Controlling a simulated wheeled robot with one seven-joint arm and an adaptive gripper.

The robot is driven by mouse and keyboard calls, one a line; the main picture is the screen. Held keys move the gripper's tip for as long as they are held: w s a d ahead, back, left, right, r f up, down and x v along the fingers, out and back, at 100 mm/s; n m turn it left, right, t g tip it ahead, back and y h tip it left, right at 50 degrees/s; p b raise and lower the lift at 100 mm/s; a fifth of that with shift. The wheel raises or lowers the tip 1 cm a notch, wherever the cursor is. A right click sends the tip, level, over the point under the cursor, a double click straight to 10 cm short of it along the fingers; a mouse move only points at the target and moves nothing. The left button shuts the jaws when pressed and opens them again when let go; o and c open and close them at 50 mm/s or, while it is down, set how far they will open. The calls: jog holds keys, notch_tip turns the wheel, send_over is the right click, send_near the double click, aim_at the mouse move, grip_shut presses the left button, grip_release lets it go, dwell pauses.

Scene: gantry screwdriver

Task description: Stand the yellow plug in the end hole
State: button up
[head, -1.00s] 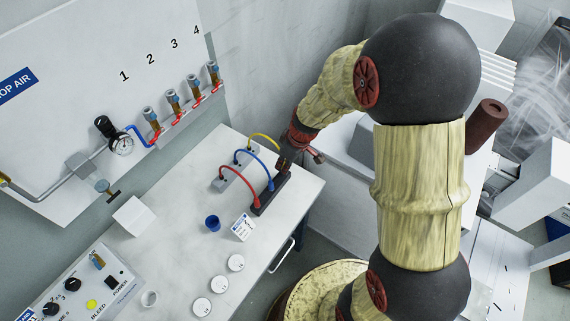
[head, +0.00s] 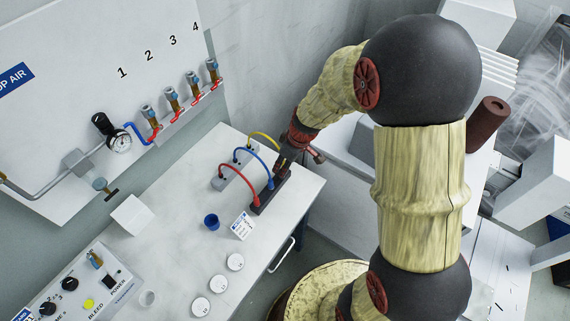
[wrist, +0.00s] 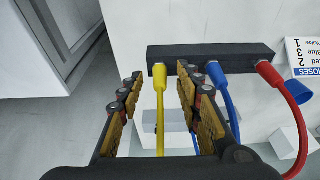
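In the wrist view the yellow plug (wrist: 160,75) stands at the left end of the black block (wrist: 218,58), with its yellow hose trailing toward me. It looks upright at the block's edge; how deep it sits is hidden. My gripper (wrist: 159,74) is open, with one finger on each side of the yellow plug and a visible gap to both. The blue plug (wrist: 215,72) and red plug (wrist: 266,68) stand further along the same block. In the head view my gripper (head: 286,160) is at the far end of the black block (head: 262,202), mostly hiding the yellow plug.
The yellow hose (head: 263,135), blue hose (head: 262,163) and red hose (head: 240,169) arch from a grey block (head: 222,181). The right finger is close to the blue plug.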

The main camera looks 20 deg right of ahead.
jog(key=v, duration=1.2)
dwell(0.5)
jog(key=s+a+r+m+t+h, duration=0.1)
jog(key=s+r+m, duration=0.6)
jog(key=s+r, duration=0.9)
jog(key=s+a+t, duration=0.1)
jog(key=s+t, duration=0.1)
jog(key=s, duration=0.1)
jog(key=shift+h+p, duration=0.4)
